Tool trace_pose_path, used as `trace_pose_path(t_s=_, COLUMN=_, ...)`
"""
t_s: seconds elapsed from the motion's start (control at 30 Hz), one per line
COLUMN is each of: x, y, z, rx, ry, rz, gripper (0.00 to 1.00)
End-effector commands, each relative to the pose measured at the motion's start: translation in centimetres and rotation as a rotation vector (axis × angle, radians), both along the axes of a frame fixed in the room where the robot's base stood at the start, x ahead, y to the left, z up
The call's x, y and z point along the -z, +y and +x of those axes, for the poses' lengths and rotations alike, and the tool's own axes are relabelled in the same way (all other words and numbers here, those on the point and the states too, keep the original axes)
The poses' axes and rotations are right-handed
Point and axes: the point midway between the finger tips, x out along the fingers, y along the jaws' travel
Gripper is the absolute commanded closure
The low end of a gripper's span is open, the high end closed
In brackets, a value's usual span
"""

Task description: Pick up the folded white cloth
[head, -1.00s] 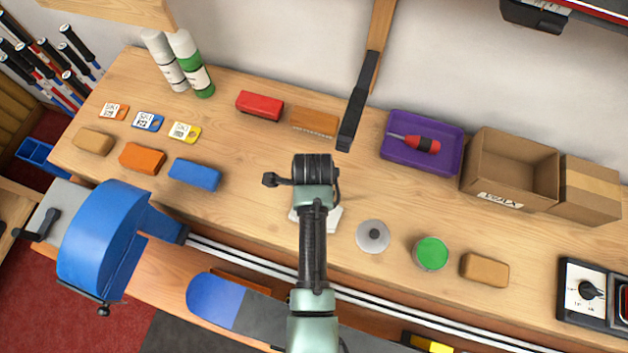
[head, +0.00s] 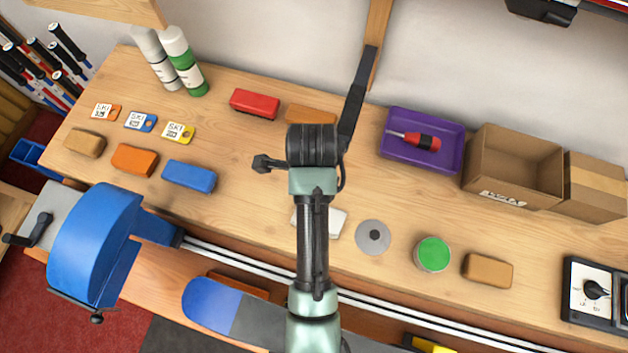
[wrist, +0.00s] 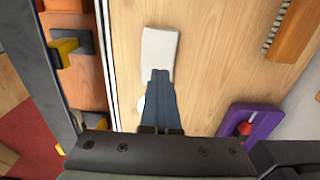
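The folded white cloth (head: 337,222) lies flat on the wooden bench, partly hidden behind my arm in the head view. In the wrist view the whole upper part of the cloth (wrist: 159,48) shows as a pale rectangle. My gripper (wrist: 160,74) is in the wrist view, its two dark fingers together with nothing seen between them. The fingertips overlap the cloth's lower end in the picture; they appear to be above it, and I see no contact. In the head view the fingers are hidden behind my wrist.
A grey disc (head: 373,237) lies just right of the cloth, then a green-topped tin (head: 433,254) and a tan block (head: 487,270). A purple tray (head: 447,165) holds a red screwdriver (head: 425,142). White rails (head: 250,263) run along the front edge.

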Motion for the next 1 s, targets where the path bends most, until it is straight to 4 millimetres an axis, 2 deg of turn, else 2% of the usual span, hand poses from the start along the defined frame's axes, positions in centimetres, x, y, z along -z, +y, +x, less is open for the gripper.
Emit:
trace_pose_path(t_s=0.27, x=-0.31, y=0.06, z=0.05, rx=-0.002, ry=-0.001, rz=0.001, gripper=1.00)
trace_pose_path(t_s=0.7, x=-0.31, y=0.08, z=0.07, rx=-0.002, ry=-0.003, rz=0.001, gripper=0.22)
trace_pose_path(t_s=1.0, x=-0.35, y=0.09, z=0.08, rx=-0.002, ry=-0.003, rz=0.001, gripper=0.20)
